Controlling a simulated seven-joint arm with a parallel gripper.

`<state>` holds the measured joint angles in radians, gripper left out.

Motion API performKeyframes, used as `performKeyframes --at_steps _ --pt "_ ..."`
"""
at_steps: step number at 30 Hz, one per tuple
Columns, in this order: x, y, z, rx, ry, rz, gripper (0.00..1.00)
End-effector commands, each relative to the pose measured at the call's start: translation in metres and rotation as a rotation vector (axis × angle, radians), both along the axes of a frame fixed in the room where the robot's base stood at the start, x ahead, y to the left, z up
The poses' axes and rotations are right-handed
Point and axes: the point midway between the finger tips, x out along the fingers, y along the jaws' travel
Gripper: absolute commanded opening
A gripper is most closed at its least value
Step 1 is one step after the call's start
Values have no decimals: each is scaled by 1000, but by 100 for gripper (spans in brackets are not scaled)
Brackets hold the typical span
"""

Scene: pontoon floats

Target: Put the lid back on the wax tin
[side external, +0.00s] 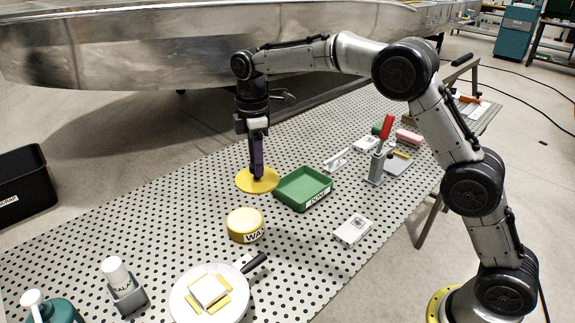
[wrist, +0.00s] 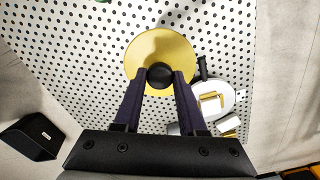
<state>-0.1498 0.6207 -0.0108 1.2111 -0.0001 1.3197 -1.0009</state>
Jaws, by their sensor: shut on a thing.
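The wax tin (side external: 245,226) is a round yellow tin with a label reading "WA", upright on the perforated table in the side view. The lid (side external: 243,184) is a flat yellow disc, and it also shows in the wrist view (wrist: 150,50) with a dark round knob (wrist: 160,76) at its near part. My gripper (side external: 257,177) points down with its purple fingers shut on the lid's knob. The lid is behind the tin in the side view, apart from it. I cannot tell whether it touches the table. The tin is not visible in the wrist view.
A green tray (side external: 303,188) stands just right of the lid. A white pan (side external: 208,297) with a black handle (side external: 253,262) and a bottle in a grey holder (side external: 122,285) are in front. A white switch-like box (side external: 353,230) lies right of the tin. Table left of the lid is clear.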

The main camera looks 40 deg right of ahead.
Motion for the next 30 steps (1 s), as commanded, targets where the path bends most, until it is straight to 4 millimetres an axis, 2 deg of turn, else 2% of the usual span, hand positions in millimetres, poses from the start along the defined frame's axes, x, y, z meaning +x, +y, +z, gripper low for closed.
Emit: performKeyframes --at_steps 3,8,12,20,30 --pt "23 9 -19 -1 4 8 0" --pt "41 18 -48 0 4 19 0" --pt "41 21 -66 0 2 24 0" --pt "41 22 -81 0 2 26 0" --pt "40 21 -111 -1 4 26 0"
